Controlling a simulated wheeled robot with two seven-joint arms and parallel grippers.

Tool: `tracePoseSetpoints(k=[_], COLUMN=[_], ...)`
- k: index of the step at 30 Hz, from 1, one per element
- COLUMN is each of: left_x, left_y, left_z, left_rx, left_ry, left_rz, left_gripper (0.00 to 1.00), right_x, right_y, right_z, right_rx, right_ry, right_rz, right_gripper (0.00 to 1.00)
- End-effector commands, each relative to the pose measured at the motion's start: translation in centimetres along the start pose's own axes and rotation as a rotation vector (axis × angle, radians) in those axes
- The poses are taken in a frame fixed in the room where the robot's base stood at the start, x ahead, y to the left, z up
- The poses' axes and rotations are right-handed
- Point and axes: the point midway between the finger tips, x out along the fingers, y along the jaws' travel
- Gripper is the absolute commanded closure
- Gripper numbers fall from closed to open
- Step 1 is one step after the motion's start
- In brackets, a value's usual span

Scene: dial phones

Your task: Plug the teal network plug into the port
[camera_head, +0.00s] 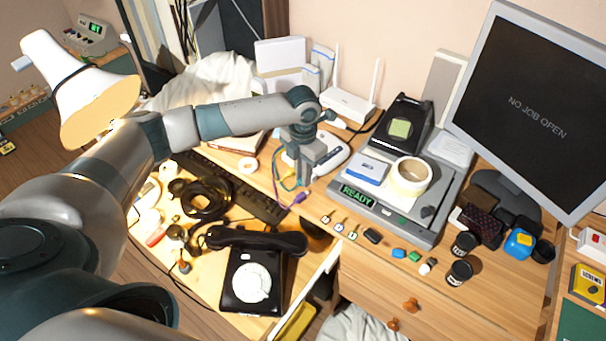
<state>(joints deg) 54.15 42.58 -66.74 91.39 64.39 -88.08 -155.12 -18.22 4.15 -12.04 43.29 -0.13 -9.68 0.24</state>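My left gripper (304,178) points down over the desk, in front of a white box-like device (328,150). Its fingers are small and seen from above, so I cannot tell whether they are apart or closed on something. A small teal piece (289,184) with yellow cable beside it shows just left of the fingertips; I cannot tell whether it touches them. A purple plug (298,199) on a cable lies just below the gripper. The port cannot be made out; the gripper covers part of the white device. My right gripper is not in view.
A black dial phone (250,281) and a keyboard (232,187) lie left of and below the gripper. A grey unit reading READY (392,217), holding a tape roll (410,176), stands to the right. A white router (348,105) is behind. Small coloured pieces line the front edge.

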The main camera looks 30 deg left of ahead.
Motion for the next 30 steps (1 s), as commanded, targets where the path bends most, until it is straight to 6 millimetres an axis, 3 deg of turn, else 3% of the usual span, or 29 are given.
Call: tracePoseSetpoints(k=[30], left_x=[-0.1], left_y=[0.1], left_z=[-1.4], left_rx=[-0.001], left_ry=[0.000], left_rz=[0.001], left_gripper=[0.99], right_x=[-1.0], right_y=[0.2], right_z=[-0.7], right_rx=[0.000], right_ry=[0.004], right_rz=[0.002], right_gripper=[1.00])
